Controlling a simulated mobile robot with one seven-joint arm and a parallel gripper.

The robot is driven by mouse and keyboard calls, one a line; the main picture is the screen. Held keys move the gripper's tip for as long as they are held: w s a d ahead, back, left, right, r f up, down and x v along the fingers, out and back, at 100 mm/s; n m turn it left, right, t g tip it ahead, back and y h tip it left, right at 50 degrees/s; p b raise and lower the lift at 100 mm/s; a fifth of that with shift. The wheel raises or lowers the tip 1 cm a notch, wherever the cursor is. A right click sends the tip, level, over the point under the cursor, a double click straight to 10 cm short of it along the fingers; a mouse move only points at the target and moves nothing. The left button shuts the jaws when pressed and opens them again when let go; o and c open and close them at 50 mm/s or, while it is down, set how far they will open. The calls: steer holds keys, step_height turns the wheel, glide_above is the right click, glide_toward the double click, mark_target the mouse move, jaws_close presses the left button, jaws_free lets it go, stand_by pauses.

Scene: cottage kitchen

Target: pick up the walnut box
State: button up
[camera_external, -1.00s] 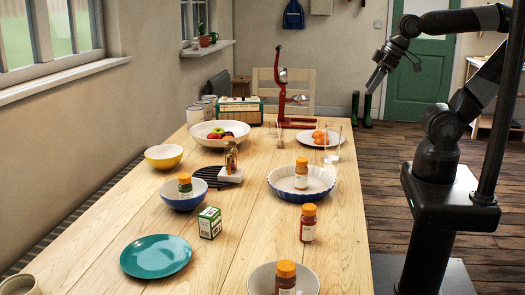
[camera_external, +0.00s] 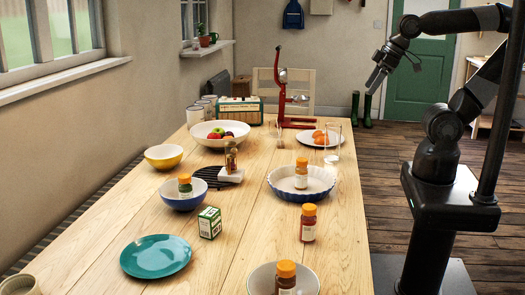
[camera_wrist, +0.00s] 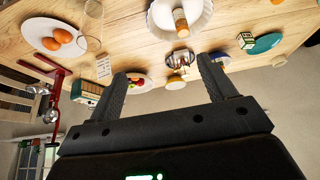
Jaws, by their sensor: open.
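A small green and white carton (camera_external: 210,222) stands upright on the wooden table, right of the teal plate; it is the likeliest walnut box, though its label is too small to read. It also shows in the wrist view (camera_wrist: 246,40), at the upper right. My gripper (camera_external: 376,80) is up in the air, right of the table's far end and well away from the carton. In the wrist view its two fingers (camera_wrist: 162,72) are spread apart with nothing held between them.
The teal plate (camera_external: 156,256) lies left of the carton, a blue bowl (camera_external: 182,198) with a jar behind it. An orange-capped jar (camera_external: 308,223) stands to its right, and a pie dish (camera_external: 300,183) behind that.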

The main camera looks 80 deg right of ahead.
steer(key=w+a+r+m, duration=0.1)
steer(key=w+a, duration=0.1)
steer(key=w, duration=0.5)
steer(key=w+a+r, duration=0.2)
steer(key=w+a, duration=0.1)
steer(key=w, duration=0.4)
steer(key=m+g+h, duration=0.1)
steer(key=m, duration=0.1)
glide_above(210, 212)
steer(key=s, duration=0.3)
step_height(210, 212, down, 24)
steer(key=x, duration=1.1)
steer(key=shift+s+a+f, duration=0.2)
steer(key=shift+a, duration=0.15)
steer(key=c, duration=1.1)
